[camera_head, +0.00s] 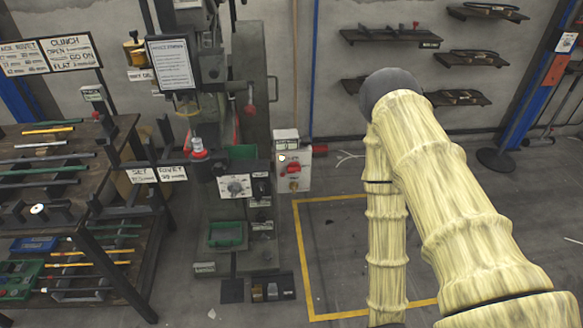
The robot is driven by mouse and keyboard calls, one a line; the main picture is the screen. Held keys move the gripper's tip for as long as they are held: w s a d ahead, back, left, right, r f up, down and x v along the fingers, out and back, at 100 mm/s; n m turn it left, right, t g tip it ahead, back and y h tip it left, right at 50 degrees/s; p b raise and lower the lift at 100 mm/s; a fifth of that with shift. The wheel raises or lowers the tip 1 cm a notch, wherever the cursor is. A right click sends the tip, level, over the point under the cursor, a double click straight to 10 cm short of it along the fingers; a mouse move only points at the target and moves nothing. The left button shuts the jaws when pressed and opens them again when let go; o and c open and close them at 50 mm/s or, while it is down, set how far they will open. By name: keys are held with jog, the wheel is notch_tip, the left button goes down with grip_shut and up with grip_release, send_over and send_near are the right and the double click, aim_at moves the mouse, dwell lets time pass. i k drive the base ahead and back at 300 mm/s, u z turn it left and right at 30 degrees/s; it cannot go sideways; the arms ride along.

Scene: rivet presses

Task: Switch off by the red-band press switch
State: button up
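One rivet press (252,80) stands left of centre, dark grey, with red parts on its body; I cannot tell surely which of them is the red band. A white switch box (304,180) is mounted on the press's right side. It has a red switch (293,168) on its front and a small brass-coloured round part below it. The switch's position is too small to read. My arm, in a pale yellow sleeve, rises at the right, bends at a dark elbow and runs down past the bottom edge. My gripper is outside the view.
A dark rack (113,155) with rods and tools stands at the left. A yellow floor outline (302,250) marks clear floor right of the press. Wall shelves (390,36) and a blue post (540,85) stand behind.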

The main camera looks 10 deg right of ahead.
aim_at(294, 166)
jog(key=k, duration=1.05)
jog(key=u, duration=1.15)
jog(key=i, duration=1.15)
jog(key=z, duration=0.7)
